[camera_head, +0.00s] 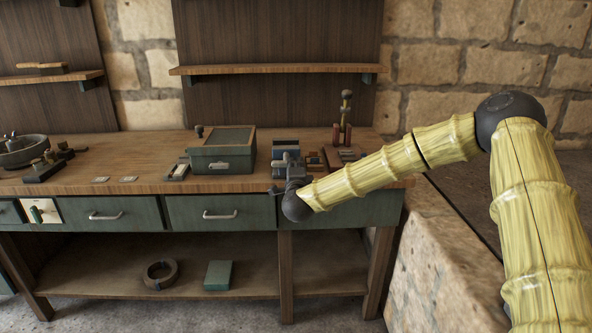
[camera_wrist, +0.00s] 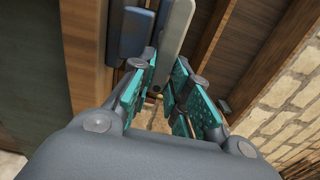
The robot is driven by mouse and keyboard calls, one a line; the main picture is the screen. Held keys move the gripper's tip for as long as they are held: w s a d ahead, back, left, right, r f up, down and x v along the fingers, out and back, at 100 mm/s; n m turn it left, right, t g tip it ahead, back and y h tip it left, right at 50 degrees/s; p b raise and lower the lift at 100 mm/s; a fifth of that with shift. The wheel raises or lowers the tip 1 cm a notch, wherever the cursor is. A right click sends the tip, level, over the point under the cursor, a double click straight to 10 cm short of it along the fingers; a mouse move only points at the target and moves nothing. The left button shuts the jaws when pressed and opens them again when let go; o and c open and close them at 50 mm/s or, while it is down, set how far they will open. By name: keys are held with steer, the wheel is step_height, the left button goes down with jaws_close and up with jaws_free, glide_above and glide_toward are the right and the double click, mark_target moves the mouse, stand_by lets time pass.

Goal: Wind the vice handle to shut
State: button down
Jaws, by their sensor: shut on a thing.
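The vice (camera_head: 286,148) is a grey-blue block at the front right edge of the workbench in the head view. My gripper (camera_head: 281,190) is at its front, just below the bench top, partly hidden by my own wrist. In the wrist view the teal-padded fingers of my gripper (camera_wrist: 162,88) are shut on a flat grey bar, the vice handle (camera_wrist: 174,38). The jaw gap of the vice cannot be made out.
A green box (camera_head: 222,153) stands on the bench (camera_head: 140,153) left of the vice. Red-handled tools (camera_head: 341,135) and small parts are close on its right. Drawers with pale handles (camera_head: 220,215) line the front below. A stone block (camera_head: 440,260) stands at the right.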

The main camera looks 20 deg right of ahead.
stand_by(0.3)
steer(key=c, duration=1.4)
jaws_free()
steer(key=shift+w+a+f, duration=0.1)
steer(key=shift+w+a, duration=0.05)
steer(key=shift+w, duration=0.05)
steer(key=shift+o, duration=0.2)
steer(key=shift+s, duration=0.1)
steer(key=shift+s, duration=0.1)
steer(key=v, duration=1.1)
steer(key=shift+s, duration=0.35)
